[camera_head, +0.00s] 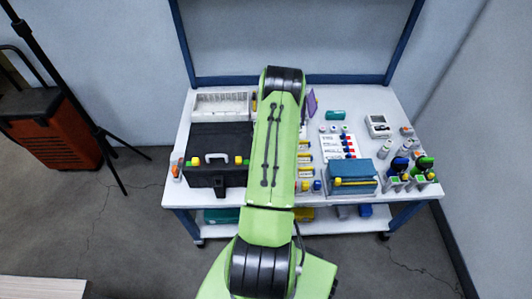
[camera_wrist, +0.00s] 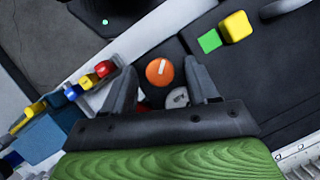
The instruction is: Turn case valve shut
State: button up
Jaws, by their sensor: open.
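The black case (camera_head: 207,137) stands on the left of the white workbench, with a pale handle and yellow and green pieces on its front. In the wrist view its dark surface (camera_wrist: 260,75) fills the right side. A round orange knob with a white line across it (camera_wrist: 159,71), seemingly the case valve, shows there. My gripper (camera_wrist: 160,68) is open, with one finger on each side of the knob in the picture. I cannot tell if the fingers touch it. A greyish round piece (camera_wrist: 177,97) lies just below it, partly hidden. My arm hides the gripper in the head view.
A green square (camera_wrist: 209,41) and a yellow block (camera_wrist: 236,26) sit right of my fingers. Red, yellow and blue pieces (camera_wrist: 104,69) lie to the left. A blue box (camera_head: 350,174) and several bottles stand on the bench's right. A tripod (camera_head: 85,105) stands left.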

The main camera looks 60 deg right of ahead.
jog(key=p+v, duration=0.3)
jog(key=v, duration=1.2)
jog(key=shift+r, duration=0.4)
jog(key=w+a+r+n+h+p, duration=0.1)
jog(key=w+a+r+n+h, duration=0.25)
jog(key=w+a+r, duration=0.8)
jog(key=a+r+n+t+h+p, duration=0.15)
jog(key=a+r+n, duration=0.45)
jog(key=a+r, duration=0.75)
jog(key=s+a+n+t, duration=0.2)
jog(key=s+a+n, duration=0.2)
jog(key=a, duration=0.5)
jog(key=s+a+f+n+t+p, duration=0.1)
jog(key=s+a+n+t, duration=0.1)
jog(key=s+a, duration=0.6)
jog(key=shift+s+a+n, duration=0.35)
jog(key=shift+a+n, duration=0.4)
jog(key=shift+n, duration=0.1)
